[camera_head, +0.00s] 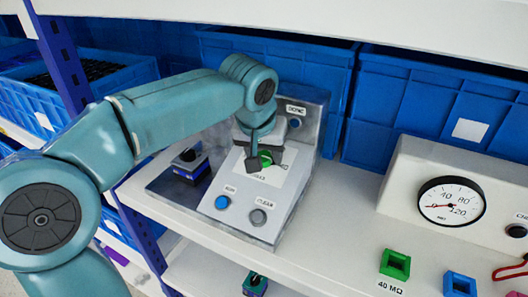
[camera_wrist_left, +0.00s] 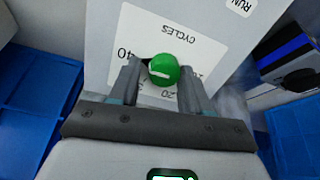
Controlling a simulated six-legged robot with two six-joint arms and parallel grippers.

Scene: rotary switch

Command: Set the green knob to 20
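The green knob (camera_head: 265,158) is on the sloped white panel (camera_head: 240,186) of a machine in the head view, partly hidden by my left gripper (camera_head: 257,162). In the left wrist view the round green knob (camera_wrist_left: 163,69) has a white mark on its face. My left gripper (camera_wrist_left: 162,85) is open, with one finger on each side of the knob. A gap shows at the left finger; the right finger is very close, and contact is unclear. The dial label (camera_wrist_left: 195,50) reads CYCLES, with 40 at left and 20 below right, upside down. My right gripper is out of view.
A gauge (camera_head: 450,201) stands on a box at right. Green (camera_head: 395,264) and blue (camera_head: 459,285) blocks lie on the shelf. Blue bins (camera_head: 430,100) line the back.

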